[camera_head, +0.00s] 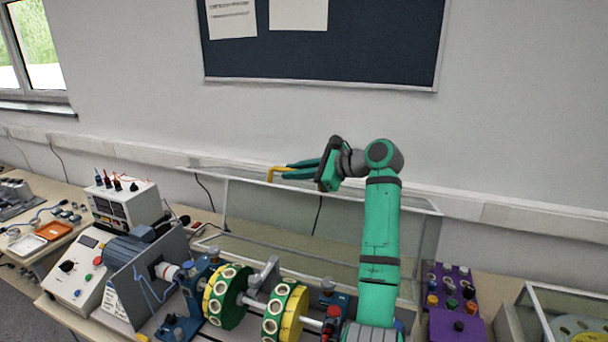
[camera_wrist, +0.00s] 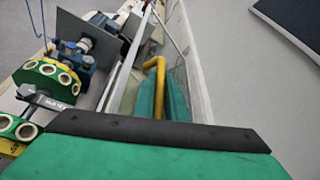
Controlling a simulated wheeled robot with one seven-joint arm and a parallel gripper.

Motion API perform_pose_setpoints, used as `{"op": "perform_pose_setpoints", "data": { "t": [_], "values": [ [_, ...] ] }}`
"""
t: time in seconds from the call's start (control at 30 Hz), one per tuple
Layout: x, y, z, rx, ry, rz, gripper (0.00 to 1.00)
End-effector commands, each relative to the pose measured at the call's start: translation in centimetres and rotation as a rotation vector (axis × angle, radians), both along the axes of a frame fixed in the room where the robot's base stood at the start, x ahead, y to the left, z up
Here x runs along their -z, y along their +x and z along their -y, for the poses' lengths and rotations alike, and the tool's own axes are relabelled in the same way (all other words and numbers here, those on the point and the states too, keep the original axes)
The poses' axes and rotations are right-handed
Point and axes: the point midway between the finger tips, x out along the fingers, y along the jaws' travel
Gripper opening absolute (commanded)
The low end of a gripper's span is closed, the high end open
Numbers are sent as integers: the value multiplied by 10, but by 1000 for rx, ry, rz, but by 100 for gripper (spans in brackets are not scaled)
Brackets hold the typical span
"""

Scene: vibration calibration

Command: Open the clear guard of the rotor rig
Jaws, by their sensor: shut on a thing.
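The clear guard (camera_head: 238,202) of the rotor rig is a glassy box with a pale frame. It stands tipped up behind the shaft, by the wall, and the rotor discs (camera_head: 228,297) in front are uncovered. My gripper (camera_head: 290,170) is at the guard's upper edge, its fingers pointing left. It is shut on the yellow handle (camera_head: 274,174). In the wrist view the yellow handle (camera_wrist: 156,82) runs between my two green fingers (camera_wrist: 163,98), beside the clear panel. My arm hides part of the guard's right side.
A motor and mounting plate (camera_head: 150,275) stand left of the discs. A white meter box (camera_head: 125,207) is further left. A purple panel with knobs (camera_head: 455,300) and another clear-sided case (camera_head: 565,310) are at the right. The wall and a dark board (camera_head: 320,45) are close behind.

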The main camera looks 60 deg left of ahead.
Motion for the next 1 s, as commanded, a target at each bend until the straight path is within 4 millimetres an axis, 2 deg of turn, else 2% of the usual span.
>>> {"op": "perform_pose_setpoints", "data": {
  "t": [0.03,0.53,0.57,0.6,1.0],
  "values": [
    [0,-6,-5,-11,0,2,0],
    [1,3,0,1,1,5,0],
    [1,3,1,2,0,4,19],
    [1,4,1,3,1,4,28],
    [2,7,3,7,-1,2,30]
  ]
}}
